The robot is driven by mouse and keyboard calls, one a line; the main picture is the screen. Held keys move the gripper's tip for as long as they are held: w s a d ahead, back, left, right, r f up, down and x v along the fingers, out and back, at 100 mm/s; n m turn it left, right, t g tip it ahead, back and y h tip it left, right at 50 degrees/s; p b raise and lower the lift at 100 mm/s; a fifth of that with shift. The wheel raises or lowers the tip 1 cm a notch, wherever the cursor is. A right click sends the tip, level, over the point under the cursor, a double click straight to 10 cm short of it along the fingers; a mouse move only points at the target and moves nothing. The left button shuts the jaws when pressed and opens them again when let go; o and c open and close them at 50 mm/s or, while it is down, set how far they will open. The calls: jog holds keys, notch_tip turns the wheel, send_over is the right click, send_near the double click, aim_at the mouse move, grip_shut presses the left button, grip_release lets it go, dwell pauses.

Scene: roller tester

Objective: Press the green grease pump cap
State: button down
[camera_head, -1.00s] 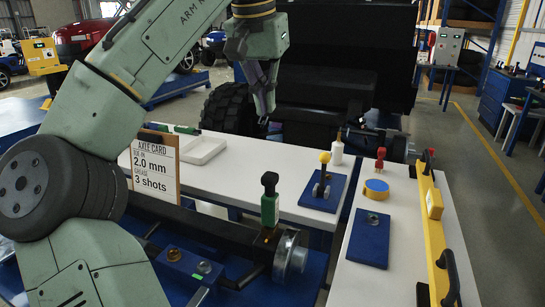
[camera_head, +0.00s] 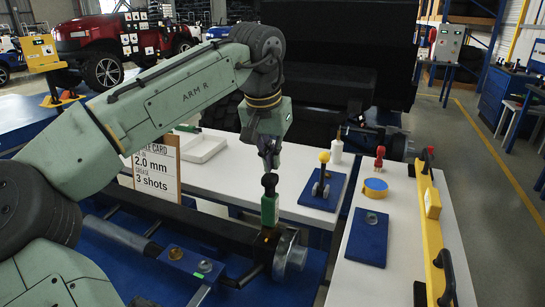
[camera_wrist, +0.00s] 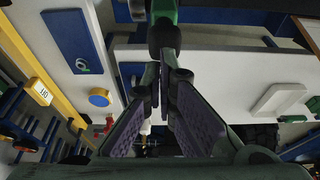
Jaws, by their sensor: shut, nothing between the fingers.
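The green grease pump (camera_head: 269,210) stands upright on the dark axle beam, near the beam's right end. Its dark, rounded cap (camera_head: 270,181) is on top. My gripper (camera_head: 269,168) points down right above the cap, its fingers shut and empty. The fingertips are very close to the cap; I cannot tell whether they touch it. In the wrist view, the cap (camera_wrist: 163,38) shows just beyond the closed fingertips (camera_wrist: 165,72), with part of the green pump body (camera_wrist: 164,10) at the top edge.
A metal hub (camera_head: 290,254) sits right beside the pump.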

aim_at(273, 174)
jog(key=shift+f, duration=0.3)
jog(key=shift+f+b, duration=0.55)
jog(key=shift+f, duration=0.9)
jog(key=shift+r, duration=0.1)
notch_tip(273, 174, up, 5)
jog(key=p, duration=0.6)
jog(key=shift+w, duration=0.1)
jog(key=b+v, duration=0.3)
jog(key=v, duration=0.6)
jog(key=shift+s+a, duration=0.1)
jog(key=shift+s, duration=0.15)
jog(key=shift+a, duration=0.1)
